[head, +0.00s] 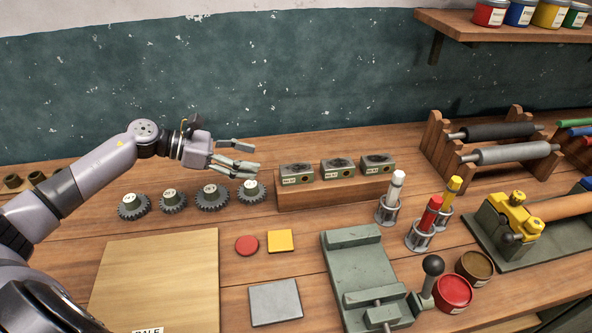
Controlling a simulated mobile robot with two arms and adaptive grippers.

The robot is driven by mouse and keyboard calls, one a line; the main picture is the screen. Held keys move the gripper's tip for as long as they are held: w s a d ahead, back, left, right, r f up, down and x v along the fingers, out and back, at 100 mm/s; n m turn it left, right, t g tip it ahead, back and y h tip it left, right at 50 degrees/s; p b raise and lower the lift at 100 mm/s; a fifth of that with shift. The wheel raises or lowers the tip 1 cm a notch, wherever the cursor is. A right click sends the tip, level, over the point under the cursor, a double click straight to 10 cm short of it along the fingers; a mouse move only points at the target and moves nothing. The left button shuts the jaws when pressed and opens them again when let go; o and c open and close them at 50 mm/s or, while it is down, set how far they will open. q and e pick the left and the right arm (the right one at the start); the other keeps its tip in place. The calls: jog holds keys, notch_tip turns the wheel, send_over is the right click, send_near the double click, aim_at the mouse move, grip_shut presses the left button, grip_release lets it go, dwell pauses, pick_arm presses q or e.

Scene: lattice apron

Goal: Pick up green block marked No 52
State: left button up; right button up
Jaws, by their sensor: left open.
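Three grey-green blocks with dark round tops and small pale labels sit in a row on a low wooden riser (330,192): a left block (296,169), a middle block (338,164) and a right block (376,161). The label numbers are too small to read surely, so I cannot tell which is No 52. My left gripper (257,157) is open and empty, its fingers pointing right. In the picture it is just left of the left block, apart from it, and above the rightmost gear. My right gripper is not in view.
Several dark gears (212,197) stand left of the riser. A wooden board (155,280), a red disc (247,246), a yellow square (280,241) and a grey plate (275,302) lie in front. A green vise (362,270) and held tubes (392,200) stand to the right.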

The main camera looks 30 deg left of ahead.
pick_arm(q)
jog(key=p, duration=0.2)
send_near(294, 168)
jog(key=w+d, duration=0.2)
jog(key=p+x, duration=0.1)
jog(key=x, duration=0.2)
jog(key=p+x, duration=0.2)
jog(key=x, duration=0.1)
jog(key=shift+s+f, duration=0.25)
jog(key=shift+f, duration=0.05)
jog(key=shift+w+d+f, duration=0.15)
jog(key=shift+d+f, duration=0.05)
jog(key=shift+f, duration=0.1)
jog(key=shift+a, duration=0.1)
jog(key=shift+c, duration=0.8)
grip_shut()
